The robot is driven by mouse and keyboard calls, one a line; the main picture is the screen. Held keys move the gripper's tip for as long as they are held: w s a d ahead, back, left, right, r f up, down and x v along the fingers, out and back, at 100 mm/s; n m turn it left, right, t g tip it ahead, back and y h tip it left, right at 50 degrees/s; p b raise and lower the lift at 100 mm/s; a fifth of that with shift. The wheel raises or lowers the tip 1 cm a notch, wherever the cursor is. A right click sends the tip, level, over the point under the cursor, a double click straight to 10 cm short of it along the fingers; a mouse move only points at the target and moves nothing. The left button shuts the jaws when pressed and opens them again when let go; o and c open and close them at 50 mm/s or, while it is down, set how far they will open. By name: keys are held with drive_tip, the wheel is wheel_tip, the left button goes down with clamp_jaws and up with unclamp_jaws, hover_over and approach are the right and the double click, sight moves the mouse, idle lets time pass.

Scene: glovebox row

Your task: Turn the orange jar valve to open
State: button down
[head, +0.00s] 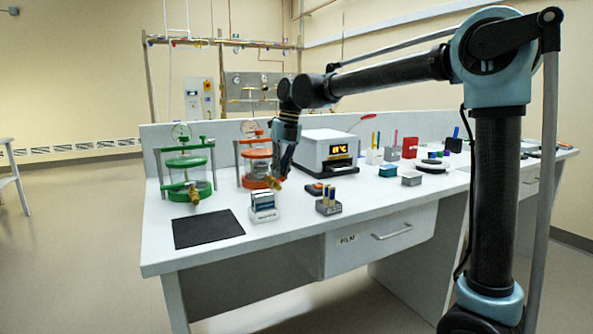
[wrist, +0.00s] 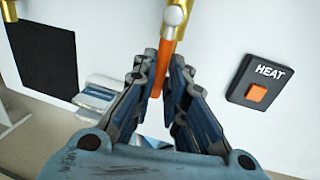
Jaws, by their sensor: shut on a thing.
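The orange jar (head: 257,165) stands on the bench, with an orange frame and a gauge on top. Its brass valve (head: 273,183) sits low at the jar's front, beside my gripper (head: 280,172). In the wrist view, the brass valve body (wrist: 175,14) is at the top, and its orange handle (wrist: 160,68) points down between my fingers. My gripper (wrist: 162,85) is shut on the orange handle. The finger pads hide part of the handle, and my arm hides part of the jar in the head view.
A green jar (head: 187,165) stands to the left, with a black mat (head: 208,228) in front. A small white rack (head: 263,207) and a HEAT button box (wrist: 257,82) are close to my gripper.

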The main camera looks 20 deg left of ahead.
drive_tip(key=shift+d+f, duration=0.1)
drive_tip(key=shift+d, duration=0.1)
idle(0.4)
drive_tip(key=c, duration=1.6)
unclamp_jaws()
drive_tip(key=shift+w, duration=0.1)
drive_tip(key=shift+c, duration=0.2)
drive_tip(key=shift+a, duration=0.1)
wheel_tip(320, 180, up, 10)
